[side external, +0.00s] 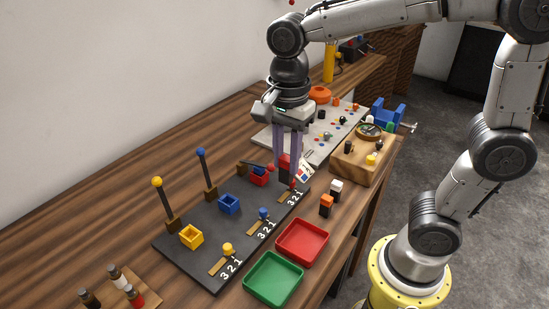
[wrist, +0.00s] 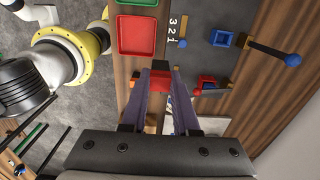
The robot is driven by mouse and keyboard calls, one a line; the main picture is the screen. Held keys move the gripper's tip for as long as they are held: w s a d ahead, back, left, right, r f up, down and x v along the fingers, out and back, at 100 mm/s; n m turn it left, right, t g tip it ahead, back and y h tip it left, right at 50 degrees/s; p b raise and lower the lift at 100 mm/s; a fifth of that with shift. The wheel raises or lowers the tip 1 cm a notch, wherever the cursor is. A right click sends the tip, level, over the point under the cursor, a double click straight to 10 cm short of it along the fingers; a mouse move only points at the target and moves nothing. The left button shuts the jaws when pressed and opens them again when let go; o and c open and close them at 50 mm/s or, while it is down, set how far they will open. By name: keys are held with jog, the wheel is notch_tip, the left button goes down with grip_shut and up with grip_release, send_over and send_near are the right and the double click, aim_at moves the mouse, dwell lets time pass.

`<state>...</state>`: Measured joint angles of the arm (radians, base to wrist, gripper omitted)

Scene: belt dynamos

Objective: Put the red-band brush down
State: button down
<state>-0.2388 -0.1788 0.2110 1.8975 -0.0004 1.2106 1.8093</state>
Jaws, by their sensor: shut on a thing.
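My gripper (side external: 287,157) is shut on the red-band brush (side external: 285,174), a small dark block with a red part, and points downward. In the wrist view the brush (wrist: 158,82) shows red between the fingertips (wrist: 160,72). The brush is at the far end of the black board (side external: 205,262), beside the red socket (side external: 259,179) and near the red station's 3-2-1 scale. I cannot tell whether its lower end touches the board. Part of it is hidden by the fingers.
A red tray (side external: 302,242) and a green tray (side external: 275,278) lie along the table's front edge. An orange-topped block (side external: 326,204) and a white-topped block (side external: 335,188) stand beside the board. A wooden block (side external: 362,160) and a grey panel (side external: 318,140) lie beyond.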

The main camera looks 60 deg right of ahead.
dwell(0.5)
jog(key=shift+s+m, duration=0.15)
jog(key=shift+m, duration=0.25)
jog(key=s+a+f, duration=0.1)
jog(key=s+a, duration=0.2)
jog(key=s, duration=1.3)
send_near(273, 282)
jog(key=shift+s+d+n, duration=0.2)
jog(key=shift+d+n, duration=0.05)
jog(key=shift+n, duration=0.15)
jog(key=shift+w+a+f, duration=0.1)
jog(key=shift+f, duration=0.85)
jog(key=shift+w+a+f, duration=0.1)
jog(key=shift+f, duration=0.85)
